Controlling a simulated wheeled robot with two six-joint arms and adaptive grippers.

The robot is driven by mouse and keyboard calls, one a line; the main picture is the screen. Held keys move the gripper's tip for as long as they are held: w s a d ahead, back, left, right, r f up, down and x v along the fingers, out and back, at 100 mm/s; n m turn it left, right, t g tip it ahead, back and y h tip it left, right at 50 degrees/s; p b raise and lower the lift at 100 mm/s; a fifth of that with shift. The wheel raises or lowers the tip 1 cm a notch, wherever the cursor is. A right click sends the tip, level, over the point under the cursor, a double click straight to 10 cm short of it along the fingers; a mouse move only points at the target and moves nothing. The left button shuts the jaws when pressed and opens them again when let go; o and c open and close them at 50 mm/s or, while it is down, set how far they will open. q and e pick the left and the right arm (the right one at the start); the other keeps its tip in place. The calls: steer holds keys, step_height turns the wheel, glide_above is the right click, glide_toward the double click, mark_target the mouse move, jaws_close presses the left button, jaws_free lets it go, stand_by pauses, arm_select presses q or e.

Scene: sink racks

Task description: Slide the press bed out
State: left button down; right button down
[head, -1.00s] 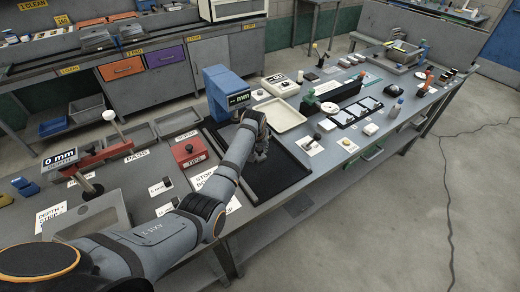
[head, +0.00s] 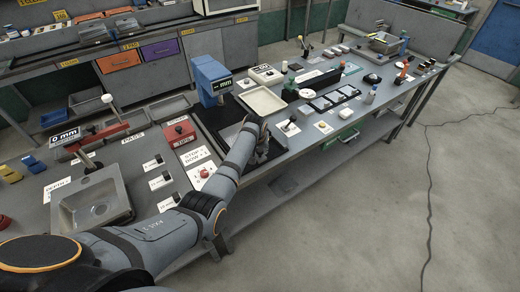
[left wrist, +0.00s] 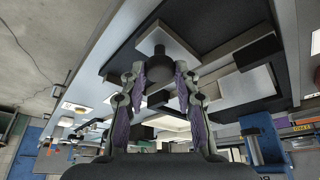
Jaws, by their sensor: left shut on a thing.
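The press has a blue column with an mm display (head: 210,78) and stands on a black base on the bench. My left gripper (head: 260,150) is in front of it, near the bench's front edge. In the left wrist view, my left gripper (left wrist: 160,88) has its purple-padded fingers shut on a dark round knob (left wrist: 159,68). The knob is on the front of a light grey block, which looks like the press bed (left wrist: 180,42), over a black base. In the head view my arm and hand hide the knob and part of the bed. My right gripper is not in view.
A cream tray (head: 262,102) lies right of the press. A red box (head: 179,131) and a stop card with a red button (head: 204,173) lie left of it. Several small parts fill the right of the bench. The floor in front is clear.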

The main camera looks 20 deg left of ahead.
arm_select(q)
steer(key=shift+s+d+f, duration=0.1)
steer(key=shift+d+f, duration=0.05)
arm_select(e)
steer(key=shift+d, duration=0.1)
arm_select(q)
steer(key=c, duration=1)
jaws_free()
steer(key=shift+c, duration=0.2)
steer(key=shift+o, duration=0.3)
steer(key=shift+d, duration=0.1)
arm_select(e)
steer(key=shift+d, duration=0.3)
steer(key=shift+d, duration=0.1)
arm_select(q)
steer(key=shift+r, duration=0.2)
steer(key=shift+s+r, duration=0.1)
steer(key=shift+r, duration=0.2)
steer(key=v, duration=1.1)
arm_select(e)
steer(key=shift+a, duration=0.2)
arm_select(q)
steer(key=shift+s+r, duration=0.1)
steer(key=shift+r, duration=0.05)
